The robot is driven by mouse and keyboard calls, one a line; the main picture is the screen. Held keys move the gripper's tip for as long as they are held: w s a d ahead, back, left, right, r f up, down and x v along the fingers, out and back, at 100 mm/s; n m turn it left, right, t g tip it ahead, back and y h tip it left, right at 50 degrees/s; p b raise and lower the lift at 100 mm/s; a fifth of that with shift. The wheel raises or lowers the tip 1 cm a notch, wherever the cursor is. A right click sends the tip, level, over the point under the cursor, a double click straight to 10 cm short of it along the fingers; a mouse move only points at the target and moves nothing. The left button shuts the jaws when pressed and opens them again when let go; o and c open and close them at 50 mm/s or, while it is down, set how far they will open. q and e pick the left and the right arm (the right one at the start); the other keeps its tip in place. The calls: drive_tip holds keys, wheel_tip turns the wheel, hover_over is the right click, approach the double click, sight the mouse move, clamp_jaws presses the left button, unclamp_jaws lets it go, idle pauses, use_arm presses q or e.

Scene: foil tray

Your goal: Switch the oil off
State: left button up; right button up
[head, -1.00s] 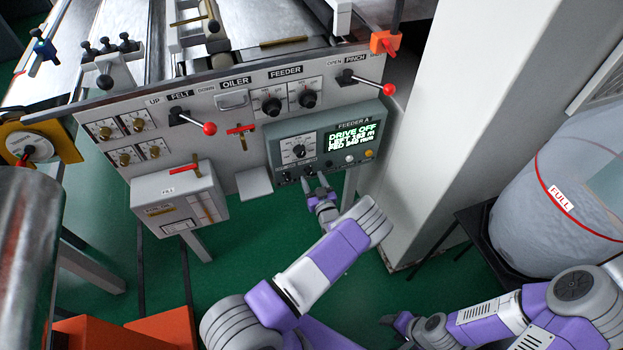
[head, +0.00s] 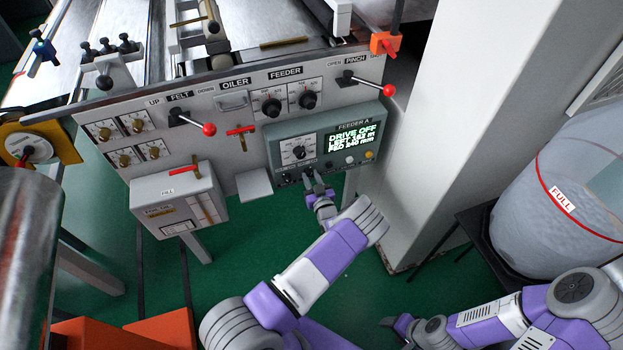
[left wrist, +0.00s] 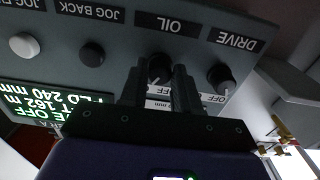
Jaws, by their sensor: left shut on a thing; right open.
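The feeder control box (head: 280,150) hangs on the front of the machine, with a row of controls along its lower edge. In the left wrist view the black oil knob (left wrist: 160,68) sits under the OIL label (left wrist: 171,26). My left gripper (head: 313,176) is at the box's lower edge; in the left wrist view its fingers (left wrist: 160,82) are shut on the oil knob, one on each side. They hide most of the knob, so its pointer setting cannot be read. My right gripper (head: 392,322) is open, low and away from the panel.
The drive knob (left wrist: 222,77) sits close beside the fingers. Black and white jog buttons (left wrist: 92,54) are on the other side. The display (head: 350,138) reads DRIVE OFF. A pale column (head: 450,130) and a large clear tank (head: 570,170) stand at right.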

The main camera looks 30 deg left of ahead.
use_arm(q)
drive_tip(key=shift+f+n, duration=0.1)
drive_tip(key=shift+n, duration=0.2)
drive_tip(key=n+b, duration=0.3)
drive_tip(key=n, duration=0.2)
drive_tip(key=shift+n, duration=0.3)
drive_tip(key=n+b, duration=0.3)
drive_tip(key=n, duration=0.2)
drive_tip(key=shift+d+n+b, duration=0.1)
drive_tip(key=shift+n+b, duration=0.2)
drive_tip(key=o, duration=1)
drive_tip(key=shift+o, duration=0.2)
drive_tip(key=p+v, duration=0.1)
drive_tip(key=v, duration=0.6)
drive_tip(key=shift+s+d+p, duration=0.2)
drive_tip(key=shift+p, duration=0.2)
